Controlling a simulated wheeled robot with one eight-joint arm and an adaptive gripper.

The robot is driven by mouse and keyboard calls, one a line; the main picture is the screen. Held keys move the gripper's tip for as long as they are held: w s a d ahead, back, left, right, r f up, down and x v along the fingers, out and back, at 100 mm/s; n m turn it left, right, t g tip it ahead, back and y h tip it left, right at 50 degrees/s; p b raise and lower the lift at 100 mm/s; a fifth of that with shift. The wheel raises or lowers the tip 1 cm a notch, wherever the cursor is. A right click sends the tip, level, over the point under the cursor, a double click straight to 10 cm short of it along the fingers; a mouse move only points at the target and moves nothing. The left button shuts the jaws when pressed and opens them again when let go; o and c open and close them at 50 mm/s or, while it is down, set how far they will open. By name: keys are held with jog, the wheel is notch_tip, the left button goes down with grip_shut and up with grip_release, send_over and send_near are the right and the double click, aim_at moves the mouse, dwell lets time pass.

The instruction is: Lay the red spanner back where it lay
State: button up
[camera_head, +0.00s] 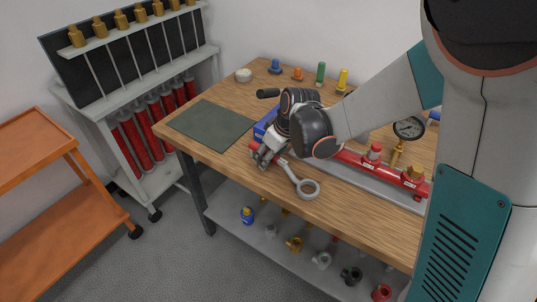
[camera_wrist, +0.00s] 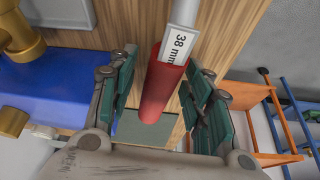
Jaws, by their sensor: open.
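The red spanner has a grey ring end (camera_head: 308,188) and shaft near the front edge of the wooden table. Its red handle runs up under my gripper (camera_head: 263,157), which hides part of it. In the wrist view the red handle (camera_wrist: 163,92) with a white "38 mm" label lies between the two teal finger pads of my gripper (camera_wrist: 163,100). The fingers stand apart, with a gap on each side of the handle. The spanner looks to lie on the wood; contact under the handle is hard to see.
A dark green mat (camera_head: 211,124) lies left of my gripper. A blue block (camera_head: 264,122) and a red pipe with fittings and a gauge (camera_head: 409,128) sit behind and right. Coloured valves stand at the back. An orange trolley (camera_head: 30,150) stands left.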

jog(key=v, duration=1.2)
jog(key=s+d+r+m+t+h, duration=0.1)
jog(key=s+d+m, duration=0.3)
jog(key=s, duration=0.5)
jog(key=s+d+r+m+t+h, duration=0.2)
jog(key=s+d+r+m+t, duration=0.1)
jog(key=s+d, duration=0.5)
jog(key=shift+s+m, duration=0.9)
jog(key=shift+s, duration=0.15)
jog(key=shift+d+r, duration=0.1)
jog(key=shift+r, duration=0.05)
